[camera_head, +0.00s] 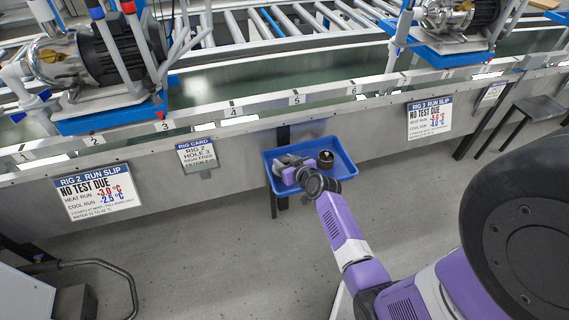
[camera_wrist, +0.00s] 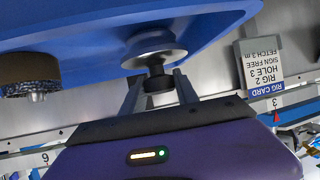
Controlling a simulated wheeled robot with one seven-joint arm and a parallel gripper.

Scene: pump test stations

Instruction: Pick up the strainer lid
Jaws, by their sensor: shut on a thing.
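In the wrist view a silver disc with a black knob, which looks like the strainer lid (camera_wrist: 151,47), shows against the blue tray (camera_wrist: 60,35). My gripper (camera_wrist: 160,86) has its two fingers shut on the black knob. In the head view my gripper (camera_head: 291,167) is over the left part of the blue tray (camera_head: 343,193). The lid is mostly hidden by my gripper there. I cannot tell whether the lid touches the tray.
A rig card (camera_head: 198,153) hangs left of the tray. A pump (camera_head: 95,60) stands on the bench at left, another (camera_head: 455,18) at right.

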